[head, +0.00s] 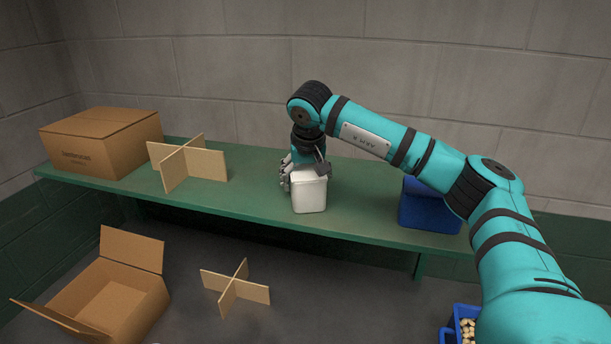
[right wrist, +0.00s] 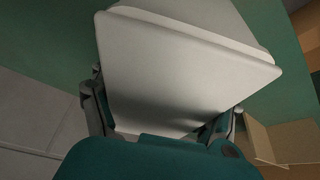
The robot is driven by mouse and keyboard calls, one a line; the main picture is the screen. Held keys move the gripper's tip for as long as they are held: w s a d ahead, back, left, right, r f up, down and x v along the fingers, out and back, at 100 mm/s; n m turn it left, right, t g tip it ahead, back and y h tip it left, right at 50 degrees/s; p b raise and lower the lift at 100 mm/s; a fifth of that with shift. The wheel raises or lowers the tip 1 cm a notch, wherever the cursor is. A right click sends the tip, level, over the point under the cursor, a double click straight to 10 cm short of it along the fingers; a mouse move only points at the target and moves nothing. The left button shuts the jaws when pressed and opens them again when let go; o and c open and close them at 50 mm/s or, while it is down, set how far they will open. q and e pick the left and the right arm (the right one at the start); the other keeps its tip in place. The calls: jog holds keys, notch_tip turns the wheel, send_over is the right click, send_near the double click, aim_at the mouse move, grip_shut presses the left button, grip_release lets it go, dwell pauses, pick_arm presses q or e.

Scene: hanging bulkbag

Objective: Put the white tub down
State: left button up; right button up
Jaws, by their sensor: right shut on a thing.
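The white tub (head: 309,192) is at the front middle of the green shelf (head: 256,187), upright in the head view. My right gripper (head: 306,174) is at the tub's upper part and shut on it. In the right wrist view the tub (right wrist: 185,65) fills the middle, with a finger of my right gripper (right wrist: 165,118) on either side. I cannot tell whether the tub's base touches the shelf. My left gripper is not in view.
A closed cardboard box (head: 85,145) and a wooden cross divider (head: 185,163) stand left on the shelf. A blue bin (head: 430,212) is to the right. Below are an open box (head: 110,300), another divider (head: 236,288) and a blue crate of small pieces (head: 446,335).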

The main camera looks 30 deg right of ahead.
jog(key=o, duration=1.4)
jog(key=shift+o, duration=0.2)
jog(key=shift+r, duration=0.15)
jog(key=shift+s+a+r, duration=0.1)
jog(key=shift+a+r, duration=0.05)
jog(key=shift+r, duration=0.05)
jog(key=b+v, duration=0.4)
jog(key=v, duration=0.6)
jog(key=shift+s+a+r, duration=0.1)
jog(key=shift+s+r, duration=0.1)
jog(key=shift+r, duration=0.05)
jog(key=shift+s+r, duration=0.15)
jog(key=shift+r, duration=0.25)
jog(key=shift+f, duration=0.1)
